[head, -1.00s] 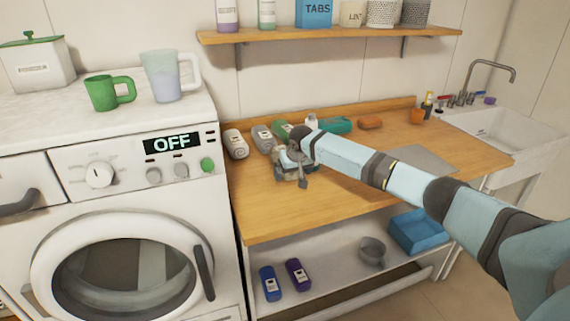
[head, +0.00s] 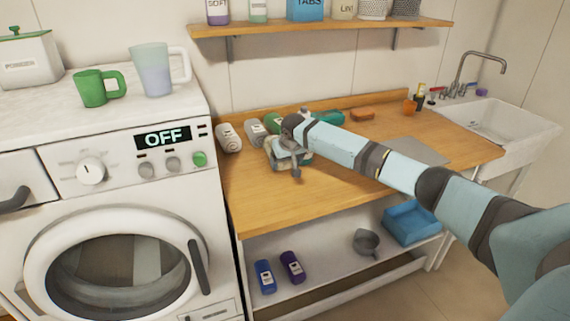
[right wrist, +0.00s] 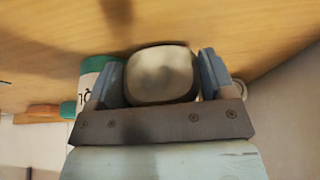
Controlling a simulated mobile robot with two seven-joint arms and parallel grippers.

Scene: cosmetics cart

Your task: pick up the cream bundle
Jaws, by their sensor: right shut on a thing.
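The cream bundle (right wrist: 161,74) shows in the right wrist view as a rounded, pale end between the two fingers of my right gripper (right wrist: 162,78). The fingers sit on either side of it and are shut on it. In the head view my right gripper (head: 290,157) is low over the wooden counter, just in front of a row of rolled things, and it mostly hides the cream bundle there. I cannot tell whether the bundle touches the counter. My left gripper is not in view.
Two greyish rolls (head: 229,138) and a green one (head: 273,121) lie at the counter's back left, close to the gripper. A teal thing (head: 331,117) and an orange-brown block (head: 362,113) lie farther right. The counter's front left (head: 265,200) is clear.

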